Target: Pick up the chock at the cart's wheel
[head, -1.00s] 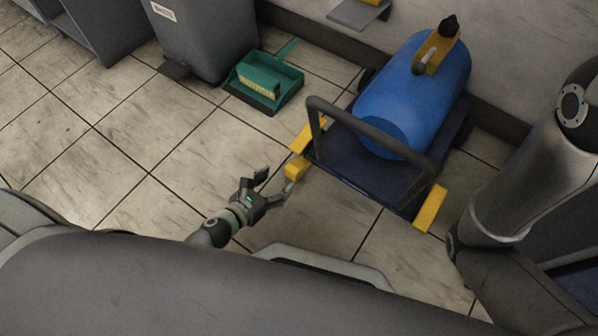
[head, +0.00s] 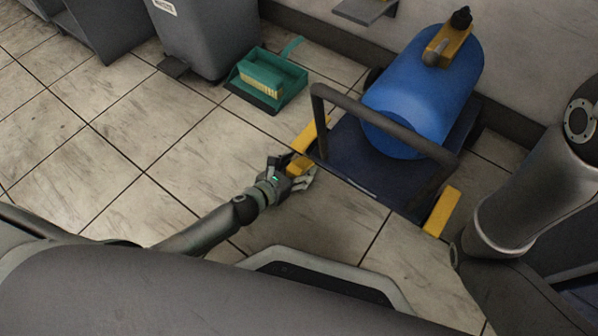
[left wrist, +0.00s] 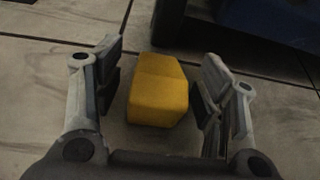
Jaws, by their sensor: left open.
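The yellow chock (head: 299,165) lies on the floor at the near left corner of the blue cart (head: 350,165). In the left wrist view the chock (left wrist: 158,90) sits between the two fingers, with a gap on each side. My left gripper (head: 291,172) is open around the chock; it also shows in the left wrist view (left wrist: 160,85). The cart's wheel beside the chock is hidden. My right arm shows at the right, but its gripper is out of view.
The cart carries a blue tank (head: 425,90) and has a dark handle (head: 385,120). A yellow block (head: 441,211) is at its near right corner. A green dustpan (head: 268,80) and a grey bin (head: 205,35) stand behind. The tiled floor at left is clear.

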